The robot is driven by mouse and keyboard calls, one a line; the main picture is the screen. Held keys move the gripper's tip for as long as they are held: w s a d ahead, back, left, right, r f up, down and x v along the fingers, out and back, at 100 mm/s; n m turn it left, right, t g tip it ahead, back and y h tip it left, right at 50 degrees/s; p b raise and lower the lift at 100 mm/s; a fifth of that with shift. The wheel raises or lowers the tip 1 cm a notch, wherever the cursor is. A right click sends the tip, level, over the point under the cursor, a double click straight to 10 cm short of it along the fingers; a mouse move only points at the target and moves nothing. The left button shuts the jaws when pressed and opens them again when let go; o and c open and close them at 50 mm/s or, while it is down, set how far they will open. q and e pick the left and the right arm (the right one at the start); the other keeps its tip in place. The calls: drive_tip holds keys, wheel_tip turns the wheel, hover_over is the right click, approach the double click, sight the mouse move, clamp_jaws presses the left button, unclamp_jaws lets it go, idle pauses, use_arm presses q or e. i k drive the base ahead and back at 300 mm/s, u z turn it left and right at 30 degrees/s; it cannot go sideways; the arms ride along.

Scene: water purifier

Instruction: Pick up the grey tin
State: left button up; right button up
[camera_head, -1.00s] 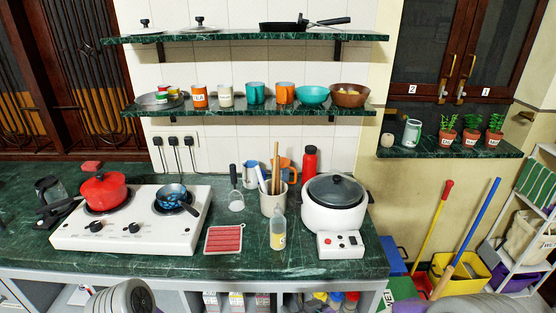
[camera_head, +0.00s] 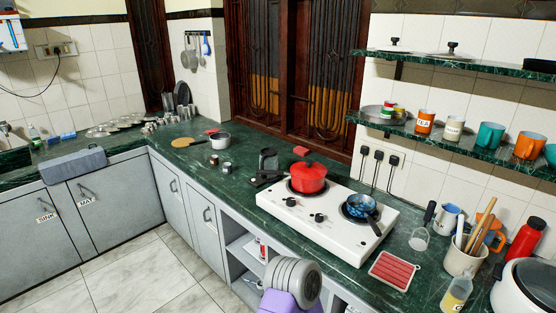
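Two small tins stand on the green counter left of the stove: one (camera_head: 227,168) looks grey, and the other (camera_head: 214,159) is just behind it to the left. They are too small for me to tell their colours or labels surely. A white pot (camera_head: 220,142) stands behind them. Part of my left arm shows at the bottom middle, well in front of the counter. Neither gripper is in view, so I cannot tell whether either is open or shut.
A white stove (camera_head: 325,222) carries a red pot (camera_head: 308,180) and a blue pan (camera_head: 361,207). Several metal cups and plates (camera_head: 110,127) stand at the far left corner. The tiled floor (camera_head: 125,275) at left is clear.

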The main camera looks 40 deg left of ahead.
sight(227, 166)
drive_tip(key=u, duration=1.9)
